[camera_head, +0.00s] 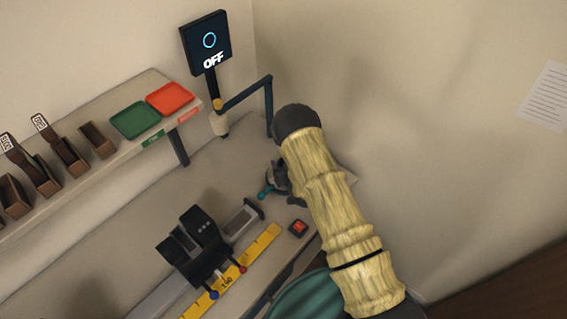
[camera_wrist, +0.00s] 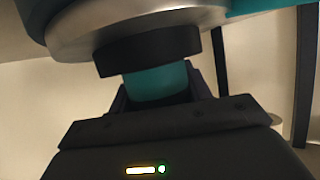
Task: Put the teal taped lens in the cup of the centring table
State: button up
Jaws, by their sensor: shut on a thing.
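My gripper (camera_wrist: 158,92) shows in the wrist view, its dark jaws shut on the teal taped lens (camera_wrist: 157,84). The lens shows as a short teal band between the jaws. Just past it is a black ring (camera_wrist: 150,50), which looks like the cup, under a broad silver disc (camera_wrist: 135,18) of the centring table. The lens appears to meet the black ring, but I cannot tell whether it is seated in it. In the head view my arm hides the lens and most of the table; a teal part of the table (camera_head: 267,193) shows beside my arm.
A black instrument (camera_head: 193,245) on a rail and a yellow scale (camera_head: 255,255) lie front left. A red button box (camera_head: 298,228) is near the bench edge. Green (camera_head: 135,119) and red (camera_head: 170,98) trays sit on the shelf.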

jog(key=o, duration=1.1)
jog(key=shift+f, duration=0.1)
jog(key=shift+c, duration=0.2)
jog(key=shift+r, duration=0.2)
jog(key=b+v, duration=0.3)
jog(key=v, duration=0.9)
